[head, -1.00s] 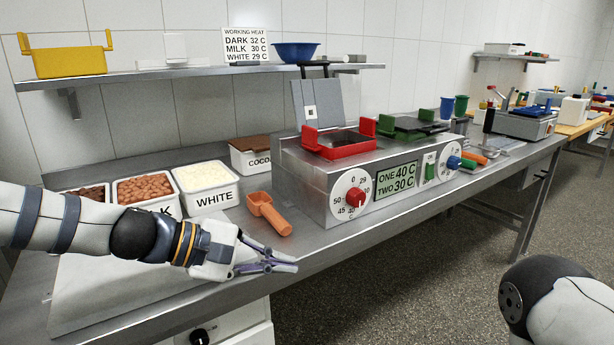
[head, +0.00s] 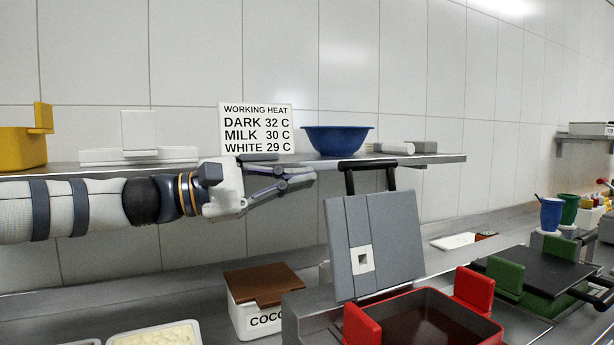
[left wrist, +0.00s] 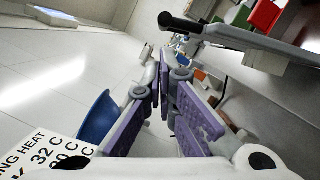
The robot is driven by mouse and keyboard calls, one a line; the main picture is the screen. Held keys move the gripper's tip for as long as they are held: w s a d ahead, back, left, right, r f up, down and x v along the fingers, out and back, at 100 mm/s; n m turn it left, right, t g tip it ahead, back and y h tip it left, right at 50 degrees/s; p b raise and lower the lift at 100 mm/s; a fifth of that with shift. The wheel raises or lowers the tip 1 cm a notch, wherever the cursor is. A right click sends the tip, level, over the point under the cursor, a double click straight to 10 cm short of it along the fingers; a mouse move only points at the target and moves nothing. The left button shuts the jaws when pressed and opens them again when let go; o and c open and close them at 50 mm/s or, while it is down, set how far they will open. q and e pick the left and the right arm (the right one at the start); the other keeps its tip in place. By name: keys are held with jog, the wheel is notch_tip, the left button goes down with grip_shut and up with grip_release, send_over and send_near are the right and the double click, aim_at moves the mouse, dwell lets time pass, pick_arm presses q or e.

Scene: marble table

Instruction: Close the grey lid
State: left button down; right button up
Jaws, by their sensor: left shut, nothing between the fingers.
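The grey lid (head: 375,240) stands raised and leaning back behind a red-handled pan (head: 430,320) in the head view. It has a white square patch on its face and a black bar handle (head: 366,165) along its top. My left gripper (head: 308,177) is shut and empty, left of the handle at about its height, apart from it. My right gripper is out of view.
The wall shelf (head: 440,159) with a blue bowl (head: 338,139) and a white heat sign (head: 257,129) runs close behind my left gripper. A cocoa box (head: 255,312) stands below. A dark lid with green blocks (head: 535,270) lies flat at right.

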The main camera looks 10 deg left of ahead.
pick_arm(q)
jog(key=f+x, duration=0.1)
jog(key=x, duration=0.6)
jog(key=shift+w+r, duration=0.25)
jog(key=shift+r, duration=0.05)
jog(key=shift+d, duration=0.1)
